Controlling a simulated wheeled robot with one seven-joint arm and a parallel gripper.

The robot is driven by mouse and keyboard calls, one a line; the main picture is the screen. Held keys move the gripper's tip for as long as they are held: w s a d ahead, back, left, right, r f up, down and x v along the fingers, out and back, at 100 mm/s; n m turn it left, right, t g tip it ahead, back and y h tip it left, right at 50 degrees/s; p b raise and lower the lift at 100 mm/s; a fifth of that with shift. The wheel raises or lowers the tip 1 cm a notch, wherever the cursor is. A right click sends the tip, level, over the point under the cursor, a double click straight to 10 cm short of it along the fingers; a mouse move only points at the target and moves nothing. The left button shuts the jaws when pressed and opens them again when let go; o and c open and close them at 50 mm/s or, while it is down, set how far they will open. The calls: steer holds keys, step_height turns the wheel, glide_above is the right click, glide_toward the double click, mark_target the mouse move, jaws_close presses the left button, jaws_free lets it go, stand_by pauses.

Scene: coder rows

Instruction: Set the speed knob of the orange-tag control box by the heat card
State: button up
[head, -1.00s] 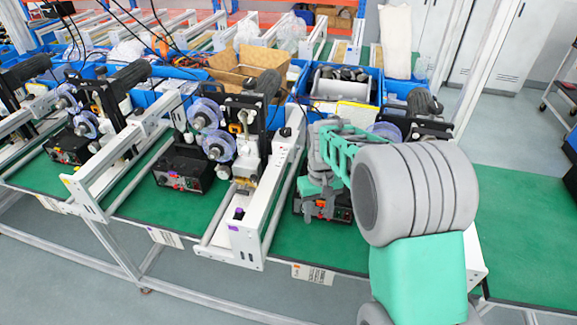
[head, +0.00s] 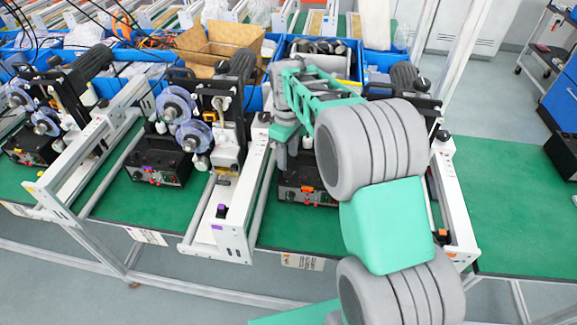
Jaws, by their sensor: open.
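The control box with an orange tag (head: 306,190) sits on the green bench top, behind the white rail frame. It is a black box with small red and light knobs on its front, and my arm partly covers it. The individual knob settings are too small to read. My gripper (head: 286,172) hangs at the box's upper left, close to it; contact cannot be told. It is open and I see nothing in it. A white card with an orange mark (head: 303,262) hangs on the bench's front edge below the box; its print is unreadable.
A second control box with a purple tag (head: 157,178) stands left, with its own card (head: 147,236). White rail frames (head: 232,215) divide the stations. Blue bins and a cardboard box (head: 220,47) line the back.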

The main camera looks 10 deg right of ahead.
mark_target(288, 171)
step_height(288, 171, down, 6)
steer(key=shift+r+p, duration=0.1)
steer(key=shift+p, duration=0.45)
jaws_close()
